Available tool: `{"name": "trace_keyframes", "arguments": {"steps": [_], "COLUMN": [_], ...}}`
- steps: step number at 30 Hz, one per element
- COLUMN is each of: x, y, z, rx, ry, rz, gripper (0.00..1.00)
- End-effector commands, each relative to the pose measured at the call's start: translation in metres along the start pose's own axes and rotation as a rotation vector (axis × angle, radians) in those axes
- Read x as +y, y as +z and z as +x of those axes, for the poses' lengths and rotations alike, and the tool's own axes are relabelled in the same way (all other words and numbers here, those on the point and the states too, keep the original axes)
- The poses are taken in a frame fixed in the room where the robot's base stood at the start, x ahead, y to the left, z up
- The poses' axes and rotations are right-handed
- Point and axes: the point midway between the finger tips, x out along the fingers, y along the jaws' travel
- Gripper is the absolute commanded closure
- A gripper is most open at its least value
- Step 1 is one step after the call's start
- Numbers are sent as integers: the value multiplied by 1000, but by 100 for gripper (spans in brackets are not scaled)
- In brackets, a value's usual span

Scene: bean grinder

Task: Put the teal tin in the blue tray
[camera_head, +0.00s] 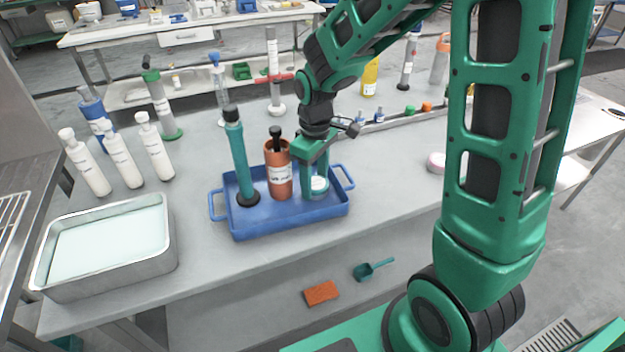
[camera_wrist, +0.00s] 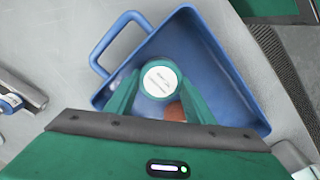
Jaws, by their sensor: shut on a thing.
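The teal tin (camera_head: 319,185) is small and round with a white label on its top. My gripper (camera_head: 314,190) is shut on it, with one finger on each side. In the wrist view the tin (camera_wrist: 160,80) shows between the two green fingers. The blue tray (camera_head: 290,227) stands on the grey bench, and the tin is within its right part. The tray (camera_wrist: 222,60) also surrounds the tin in the wrist view. I cannot tell whether the tin's base touches the tray floor; the fingers hide part of it.
In the tray's left part stand a tall teal cylinder (camera_head: 238,158) on a black base and a copper canister (camera_head: 278,180). A metal pan (camera_head: 110,250) and white bottles (camera_head: 120,160) stand to the left. The bench right of the tray is mostly clear, with a pink round piece (camera_head: 436,162).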

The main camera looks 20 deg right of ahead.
Motion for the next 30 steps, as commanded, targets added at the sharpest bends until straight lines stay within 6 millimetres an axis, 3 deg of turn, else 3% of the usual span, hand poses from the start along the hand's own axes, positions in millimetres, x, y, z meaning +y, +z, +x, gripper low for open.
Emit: {"name": "trace_keyframes", "arguments": {"steps": [8, 9, 11, 23, 30], "x": [0, 0, 0, 1, 1], "y": [0, 0, 0, 0, -1], "z": [2, 2, 2, -4, -43], "rx": [0, 0, 0, 2, 6], "ry": [0, 0, 0, 1, 3], "rz": [0, 0, 0, 2, 2], "gripper": [75, 47, 33, 33, 33]}}
